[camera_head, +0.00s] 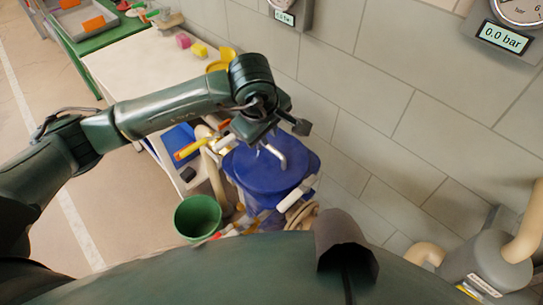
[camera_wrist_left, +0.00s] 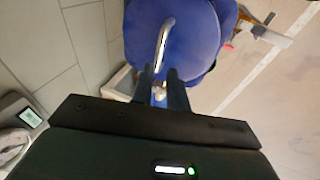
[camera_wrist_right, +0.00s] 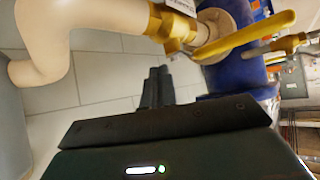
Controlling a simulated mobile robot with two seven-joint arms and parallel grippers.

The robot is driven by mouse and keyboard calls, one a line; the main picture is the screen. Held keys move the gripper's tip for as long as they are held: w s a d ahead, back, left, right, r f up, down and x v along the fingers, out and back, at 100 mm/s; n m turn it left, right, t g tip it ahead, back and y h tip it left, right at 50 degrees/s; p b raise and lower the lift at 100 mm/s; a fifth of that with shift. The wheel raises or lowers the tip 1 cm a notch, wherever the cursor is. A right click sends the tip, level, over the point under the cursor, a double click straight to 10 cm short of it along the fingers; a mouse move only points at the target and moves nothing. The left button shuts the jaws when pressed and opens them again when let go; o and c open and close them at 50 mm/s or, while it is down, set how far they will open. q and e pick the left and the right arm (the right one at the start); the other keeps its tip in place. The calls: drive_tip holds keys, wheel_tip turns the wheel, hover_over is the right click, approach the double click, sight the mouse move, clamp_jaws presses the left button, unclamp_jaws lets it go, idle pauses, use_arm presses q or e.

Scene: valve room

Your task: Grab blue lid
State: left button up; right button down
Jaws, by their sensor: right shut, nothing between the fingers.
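The blue lid (camera_head: 267,165) sits on top of a blue barrel in the head view. A pale bent handle (camera_head: 275,153) stands up from it. The lid (camera_wrist_left: 196,35) fills the upper middle of the left wrist view, with its handle (camera_wrist_left: 165,40) running down toward my fingers. My left gripper (camera_head: 277,134) is over the lid. In the left wrist view its fingertips (camera_wrist_left: 163,76) are apart, with the handle's lower end between them; I cannot tell whether they touch it. My right gripper (camera_wrist_right: 158,75) is shut and empty, near a pipe with a yellow lever.
A green bucket (camera_head: 198,217) stands left of the barrel. A white workbench (camera_head: 130,62) with small blocks stands behind. A tiled wall (camera_head: 370,90) with gauges is close on the right. A beige pipe (camera_wrist_right: 105,14) and yellow lever (camera_wrist_right: 245,37) are near my right gripper.

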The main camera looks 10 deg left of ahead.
sight(270, 148)
use_arm(q)
drive_tip(key=b+x, duration=0.1)
drive_tip(key=x, duration=0.2)
drive_tip(key=shift+f, duration=0.4)
drive_tip(key=shift+w+d+f+b, duration=0.1)
drive_tip(key=shift+w+f+b, duration=0.15)
drive_tip(key=shift+f+b, duration=0.25)
drive_tip(key=b+x, duration=0.2)
drive_tip(key=x, duration=0.2)
drive_tip(key=shift+f, duration=0.2)
drive_tip(key=shift+w+f, duration=0.2)
drive_tip(key=shift+f, duration=0.05)
clamp_jaws()
use_arm(e)
drive_tip(key=shift+w+a+f+t+y, duration=0.2)
drive_tip(key=shift+a, duration=0.2)
drive_tip(key=shift+w+a+f+t+y, duration=0.15)
drive_tip(key=shift+w+a+t+y, duration=0.05)
drive_tip(key=shift+a, duration=0.2)
drive_tip(key=shift+w, duration=0.15)
use_arm(q)
drive_tip(key=shift+a, duration=0.2)
